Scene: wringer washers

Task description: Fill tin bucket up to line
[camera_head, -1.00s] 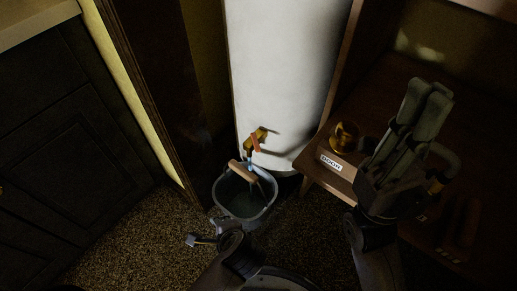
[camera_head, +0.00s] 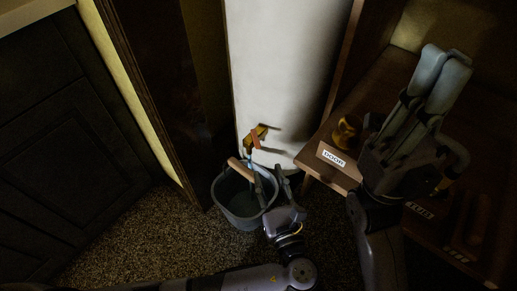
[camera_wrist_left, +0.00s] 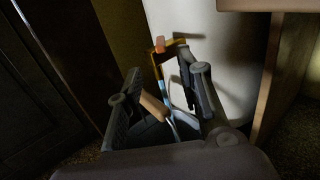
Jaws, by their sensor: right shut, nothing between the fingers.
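The grey tin bucket (camera_head: 226,207) stands upright on the floor, its wooden handle grip (camera_head: 240,169) lying across the top. The brass tap (camera_head: 255,135) with an orange lever is on the white tank above it. A pale blue streak, perhaps water, drops from the tap toward the bucket; the level and line inside are too dark to tell. My left gripper (camera_head: 271,179) is open at the bucket's right side; its spread fingers also show in the left wrist view (camera_wrist_left: 162,105). I cannot tell whether it touches the rim. My right gripper (camera_head: 447,62) is shut and empty over the wooden shelf.
The white tank (camera_head: 285,70) rises behind the bucket. A wooden shelf unit (camera_head: 318,172) with a labelled edge and a brass-coloured cup (camera_head: 346,131) stands right. Dark cabinets (camera_head: 75,130) and a dark post (camera_head: 165,100) are left. Carpet is clear front left.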

